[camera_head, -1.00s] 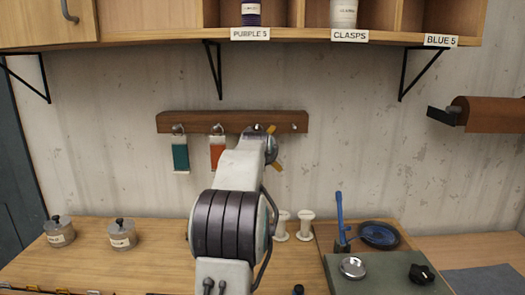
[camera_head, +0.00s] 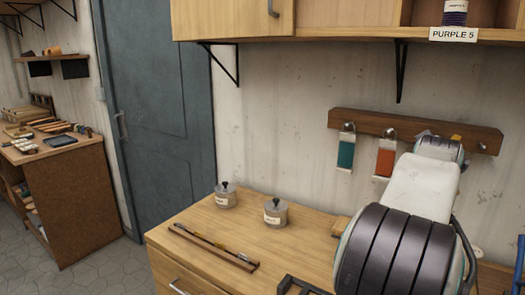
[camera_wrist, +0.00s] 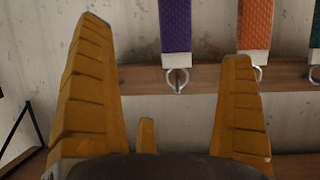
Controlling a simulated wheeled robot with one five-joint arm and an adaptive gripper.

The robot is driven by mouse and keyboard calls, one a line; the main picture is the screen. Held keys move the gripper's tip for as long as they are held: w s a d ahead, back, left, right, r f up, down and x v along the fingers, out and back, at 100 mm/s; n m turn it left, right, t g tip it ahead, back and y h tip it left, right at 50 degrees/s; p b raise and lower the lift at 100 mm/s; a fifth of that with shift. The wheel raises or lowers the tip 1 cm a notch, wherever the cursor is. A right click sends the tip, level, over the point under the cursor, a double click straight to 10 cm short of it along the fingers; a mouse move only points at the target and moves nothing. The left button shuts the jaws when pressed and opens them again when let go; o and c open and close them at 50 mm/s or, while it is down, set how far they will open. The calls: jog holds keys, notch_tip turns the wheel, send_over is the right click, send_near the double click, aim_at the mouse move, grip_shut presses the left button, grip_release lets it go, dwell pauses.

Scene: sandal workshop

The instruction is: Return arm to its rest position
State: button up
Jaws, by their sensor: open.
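My gripper (camera_wrist: 162,42) is open, its two yellow fingers spread wide with nothing held. In the wrist view it faces the wall rack (camera_wrist: 210,108). A purple strap (camera_wrist: 176,25) with a metal ring shows beyond the gap between the fingers, and an orange strap (camera_wrist: 255,22) shows behind the right finger. A teal strap (camera_wrist: 315,30) is at the right edge. In the head view, my raised arm (camera_head: 420,190) reaches to the rack (camera_head: 400,128) and hides most of the gripper and the purple strap. The teal strap (camera_head: 346,153) and orange strap (camera_head: 386,160) hang left of it.
Two lidded grey pots (camera_head: 226,197) (camera_head: 276,212) stand on the wooden bench (camera_head: 210,230). A slim holder with tools (camera_head: 213,246) lies near its front edge. A shelf cabinet (camera_head: 330,20) overhangs the bench. A blue-grey door (camera_head: 160,110) and a second workbench (camera_head: 70,190) are left.

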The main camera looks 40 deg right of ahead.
jog(key=s+a+f+m+g+y, duration=0.1)
jog(key=a+f+y, duration=0.3)
jog(key=a+f, duration=0.55)
jog(key=s+a+f+m+g+y, duration=0.15)
jog(key=a+f+y, duration=0.45)
jog(key=f, duration=0.6)
jog(key=w+a+n+t+y, duration=0.1)
jog(key=a+n, duration=0.4)
jog(key=a, duration=0.8)
jog(key=w+a+n+y+p, duration=0.1)
jog(key=w+a+n, duration=0.2)
jog(key=a, duration=0.9)
jog(key=w+a+n+t+y, duration=0.1)
jog(key=w+a+n, duration=0.1)
jog(key=a+n, duration=0.5)
jog(key=shift+w+a+f+t+p, duration=0.35)
jog(key=shift+w+a+p, duration=0.05)
jog(key=shift+a, duration=2.9)
jog(key=shift+n, duration=0.25)
